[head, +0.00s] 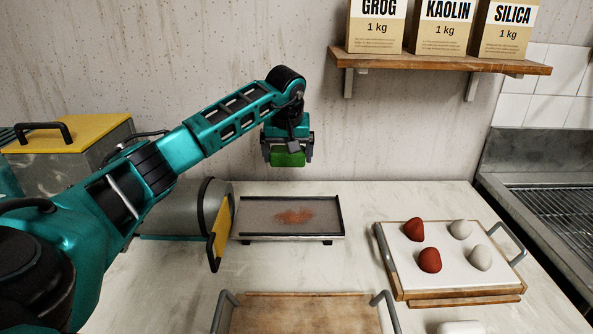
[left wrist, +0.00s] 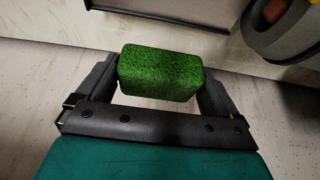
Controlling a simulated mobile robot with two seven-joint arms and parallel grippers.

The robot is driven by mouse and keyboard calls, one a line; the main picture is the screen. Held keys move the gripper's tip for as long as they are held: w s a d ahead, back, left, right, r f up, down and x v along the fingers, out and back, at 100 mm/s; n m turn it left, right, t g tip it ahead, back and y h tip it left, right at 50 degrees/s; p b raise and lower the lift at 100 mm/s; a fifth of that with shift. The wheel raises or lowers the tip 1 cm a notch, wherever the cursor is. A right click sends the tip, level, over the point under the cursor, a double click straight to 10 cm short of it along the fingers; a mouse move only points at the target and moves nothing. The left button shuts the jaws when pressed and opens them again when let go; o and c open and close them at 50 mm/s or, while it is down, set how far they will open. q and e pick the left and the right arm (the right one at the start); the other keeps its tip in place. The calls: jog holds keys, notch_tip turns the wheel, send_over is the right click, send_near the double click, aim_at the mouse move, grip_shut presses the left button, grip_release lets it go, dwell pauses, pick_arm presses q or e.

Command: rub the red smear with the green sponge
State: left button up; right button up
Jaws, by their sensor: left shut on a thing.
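The red smear (head: 293,216) lies on a grey tray (head: 258,222) with dark raised edges, near the back of the worktop. My left gripper (head: 287,158) is shut on the green sponge (head: 289,158) and holds it high, above and behind the tray against the wall. In the left wrist view the sponge (left wrist: 160,73) sits between the two dark fingers of the left gripper (left wrist: 160,82). The smear does not show in that view. My right gripper is not in view.
A white-topped tray (head: 405,262) with red and pale lumps stands right. A wooden board (head: 300,315) with grey handles is in front. A shelf (head: 440,62) with bags hangs above right.

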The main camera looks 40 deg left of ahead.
aim_at(286, 167)
pick_arm(q)
jog(key=f, duration=0.1)
jog(key=f+b, duration=0.2)
jog(key=f, duration=0.1)
jog(key=shift+s, duration=0.35)
jog(key=shift+f+b, duration=0.35)
jog(key=shift+b, duration=0.15)
jog(key=shift+f+b, duration=0.25)
jog(key=shift+b, duration=0.05)
jog(key=shift+f+b, duration=0.4)
jog(key=shift+b, duration=0.05)
notch_tip(286, 167, down, 3)
jog(key=b, duration=0.3)
jog(key=shift+b, duration=0.35)
jog(key=shift+f+b, duration=0.25)
jog(key=shift+b, duration=0.05)
jog(key=shift+w+f+b, duration=0.1)
jog(key=shift+f+b, duration=0.25)
jog(key=shift+b, duration=0.2)
jog(key=shift+f, duration=0.1)
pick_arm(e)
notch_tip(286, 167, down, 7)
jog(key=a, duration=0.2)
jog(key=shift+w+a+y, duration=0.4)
